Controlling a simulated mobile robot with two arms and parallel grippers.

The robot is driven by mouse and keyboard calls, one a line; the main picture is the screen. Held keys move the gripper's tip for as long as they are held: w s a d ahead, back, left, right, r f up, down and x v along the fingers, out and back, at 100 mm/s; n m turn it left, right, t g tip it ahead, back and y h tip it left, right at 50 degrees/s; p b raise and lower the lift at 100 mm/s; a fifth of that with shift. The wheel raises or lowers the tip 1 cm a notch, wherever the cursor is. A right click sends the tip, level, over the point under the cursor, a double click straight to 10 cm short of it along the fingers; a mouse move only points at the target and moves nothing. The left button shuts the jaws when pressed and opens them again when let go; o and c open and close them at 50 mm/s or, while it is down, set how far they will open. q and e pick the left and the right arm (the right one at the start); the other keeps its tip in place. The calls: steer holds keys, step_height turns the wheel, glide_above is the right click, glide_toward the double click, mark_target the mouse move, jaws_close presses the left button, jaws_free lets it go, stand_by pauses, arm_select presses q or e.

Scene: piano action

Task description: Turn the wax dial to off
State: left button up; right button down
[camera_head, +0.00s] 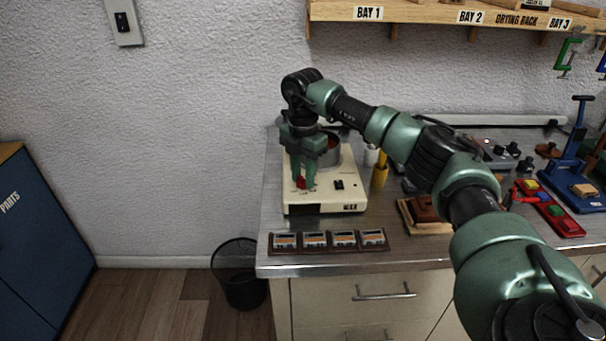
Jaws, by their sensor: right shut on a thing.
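The wax unit (325,198) is a cream box labelled WAX at the left end of the metal workbench, with a grey round pot (330,150) on top. A small red part (301,182), seemingly the wax dial, shows on its top near the front left. My right gripper (303,180) points down over the unit, its green fingers closed around the red part. The fingers hide most of the dial, so its setting cannot be read. A black switch (339,184) sits to the right of the fingers. My left gripper is not in view.
A rack of several small labelled tins (328,241) lies along the bench's front edge. A yellow-handled tool (380,168) and a wooden block (425,210) stand right of the unit. A drying rack shelf (430,14) hangs above. A bin (240,275) stands on the floor.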

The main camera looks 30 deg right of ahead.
steer(key=shift+r+n+p, duration=0.15)
steer(key=shift+n+p, duration=0.45)
steer(key=shift+n, duration=0.6)
steer(key=n+p, duration=0.1)
steer(key=n, duration=0.2)
steer(key=shift+n, duration=0.3)
steer(key=n+p, duration=0.1)
steer(key=n, duration=0.9)
steer(key=shift+w, duration=0.1)
steer(key=n, duration=0.3)
steer(key=shift+n+p, duration=0.3)
steer(key=n, duration=0.6)
steer(key=shift+n, duration=0.3)
steer(key=c, duration=1.1)
jaws_free()
